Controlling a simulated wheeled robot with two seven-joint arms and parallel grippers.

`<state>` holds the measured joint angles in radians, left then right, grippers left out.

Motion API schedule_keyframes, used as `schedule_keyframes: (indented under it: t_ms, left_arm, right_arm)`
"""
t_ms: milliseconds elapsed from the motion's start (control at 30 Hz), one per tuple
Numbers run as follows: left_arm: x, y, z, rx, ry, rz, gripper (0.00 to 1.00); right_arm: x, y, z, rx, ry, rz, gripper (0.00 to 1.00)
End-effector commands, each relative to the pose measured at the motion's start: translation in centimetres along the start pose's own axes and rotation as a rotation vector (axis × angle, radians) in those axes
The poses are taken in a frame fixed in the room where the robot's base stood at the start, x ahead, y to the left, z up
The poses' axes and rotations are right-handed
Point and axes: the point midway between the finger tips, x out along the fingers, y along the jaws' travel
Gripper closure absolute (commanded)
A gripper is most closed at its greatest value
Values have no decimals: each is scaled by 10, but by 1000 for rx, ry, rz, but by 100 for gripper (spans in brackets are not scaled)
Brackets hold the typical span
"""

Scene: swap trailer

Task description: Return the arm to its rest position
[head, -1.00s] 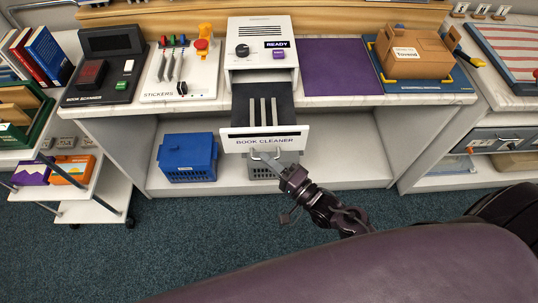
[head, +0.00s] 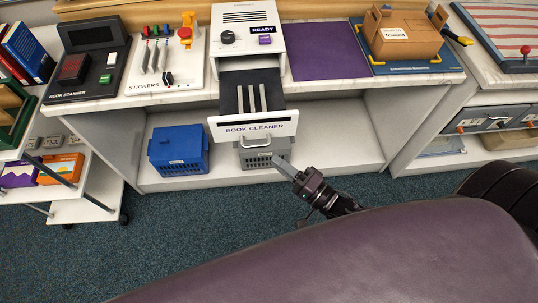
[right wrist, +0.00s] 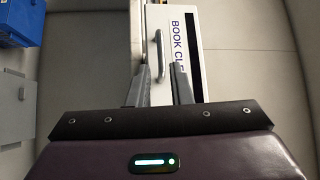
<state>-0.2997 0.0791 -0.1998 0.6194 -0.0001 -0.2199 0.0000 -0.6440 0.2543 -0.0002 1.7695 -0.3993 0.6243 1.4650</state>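My right gripper (head: 281,162) is below and to the right of the book cleaner's open drawer in the head view. My left gripper is not in view.
The book cleaner (head: 250,38) stands on the counter, with a sticker stand (head: 178,75) and book scanner (head: 95,72) to its left. A purple mat (head: 328,55) and cardboard box (head: 402,37) are right. A blue basket (head: 178,149) and grey basket (head: 268,155) sit below.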

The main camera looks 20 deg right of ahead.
Motion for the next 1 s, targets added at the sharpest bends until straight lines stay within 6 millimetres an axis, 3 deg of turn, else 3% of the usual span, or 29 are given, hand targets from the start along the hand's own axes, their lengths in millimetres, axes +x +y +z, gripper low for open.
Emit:
schedule_keyframes:
  t_ms: [167, 733, 867, 1000]
  left_arm:
    - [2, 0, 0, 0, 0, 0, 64]
    - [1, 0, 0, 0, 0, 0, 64]
    - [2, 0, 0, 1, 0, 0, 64]
    - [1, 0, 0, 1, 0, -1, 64]
  right_arm:
    - [-10, -1, 0, 1, -1, -2, 81]
    - [-10, 6, 0, -10, 4, 15, 81]
    - [-18, 50, -1, -94, 23, 131, 81]
    - [-46, 140, 6, -280, 10, 391, 81]
